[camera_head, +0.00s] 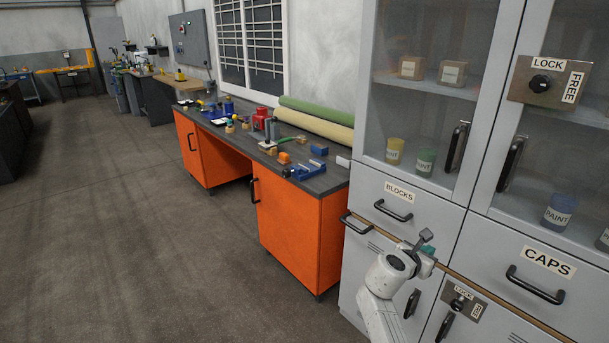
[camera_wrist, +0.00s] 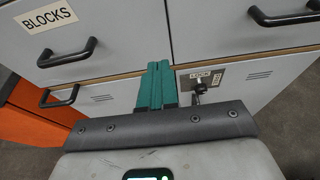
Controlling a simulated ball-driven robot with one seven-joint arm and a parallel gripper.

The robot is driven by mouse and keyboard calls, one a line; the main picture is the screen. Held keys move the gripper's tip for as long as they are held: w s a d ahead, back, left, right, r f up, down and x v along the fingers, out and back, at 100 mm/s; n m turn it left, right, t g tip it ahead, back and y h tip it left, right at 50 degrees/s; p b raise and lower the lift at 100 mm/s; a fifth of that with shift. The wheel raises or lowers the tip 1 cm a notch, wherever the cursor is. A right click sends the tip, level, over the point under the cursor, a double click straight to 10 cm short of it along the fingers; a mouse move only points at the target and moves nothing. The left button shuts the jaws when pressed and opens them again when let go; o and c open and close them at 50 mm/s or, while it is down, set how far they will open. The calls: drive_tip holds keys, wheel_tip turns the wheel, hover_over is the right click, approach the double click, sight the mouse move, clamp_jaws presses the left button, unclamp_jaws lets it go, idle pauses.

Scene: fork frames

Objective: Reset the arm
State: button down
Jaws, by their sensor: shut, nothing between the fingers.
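My gripper (camera_wrist: 157,88) shows in the wrist view as two teal fingers pressed together, with nothing between them. It points toward the grey cabinet front, near the seam below the BLOCKS drawer (camera_wrist: 110,25). In the head view my white arm rises at the lower right, bent at the wrist, in front of the cabinet (camera_head: 445,225). The gripper end there is small and partly hidden by my arm. I cannot tell whether the fingers touch the cabinet.
The BLOCKS drawer and CAPS drawer (camera_head: 535,265) are shut. A lock plate (camera_wrist: 203,80) with a knob is right of my fingers. Glass doors above hold paint pots and boxes. An orange workbench (camera_head: 300,225) with tools stands left. The floor (camera_head: 130,220) at left is open.

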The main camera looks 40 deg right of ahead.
drive_tip(key=s+a+f+m+t+y, duration=0.1)
drive_tip(key=s+a+f+m+y, duration=0.4)
drive_tip(key=a, duration=0.6)
drive_tip(key=s+a+f+m+y, duration=0.3)
drive_tip(key=s+a+f+m, duration=0.4)
drive_tip(key=a, duration=0.3)
drive_tip(key=s+a+m+y, duration=0.3)
drive_tip(key=s+a, duration=0.1)
drive_tip(key=a, duration=0.4)
drive_tip(key=s+a+m+y, duration=0.3)
drive_tip(key=s+a, duration=0.2)
drive_tip(key=a, duration=0.3)
drive_tip(key=shift+a+r+m+g, duration=0.2)
drive_tip(key=shift+a+m+g, duration=0.1)
drive_tip(key=shift+a+m, duration=0.1)
drive_tip(key=shift+d, duration=0.1)
